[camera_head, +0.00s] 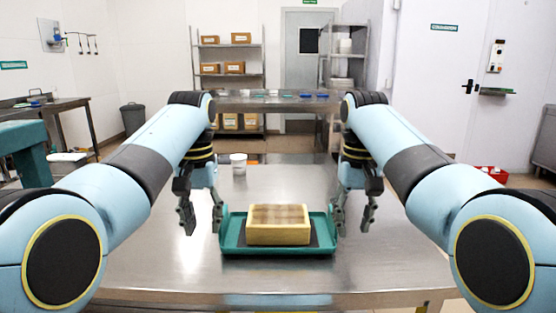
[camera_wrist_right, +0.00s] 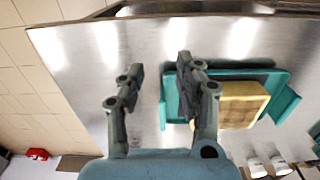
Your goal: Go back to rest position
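My left gripper (camera_head: 201,217) hangs open and empty over the steel table, just left of the green tray (camera_head: 232,240). My right gripper (camera_head: 353,221) hangs open and empty just right of the tray, and its spread fingers also show in the right wrist view (camera_wrist_right: 150,98). A yellow block with a brownish top (camera_head: 278,232) rests in the tray, which stands on the table. In the right wrist view the block (camera_wrist_right: 242,104) and the tray (camera_wrist_right: 172,100) lie to the right of the gripper, partly behind one finger.
The steel table (camera_head: 165,270) is mostly bare around the tray. A second counter (camera_head: 270,102) with small items stands further back. A red container (camera_head: 492,174) is at the right, off the table.

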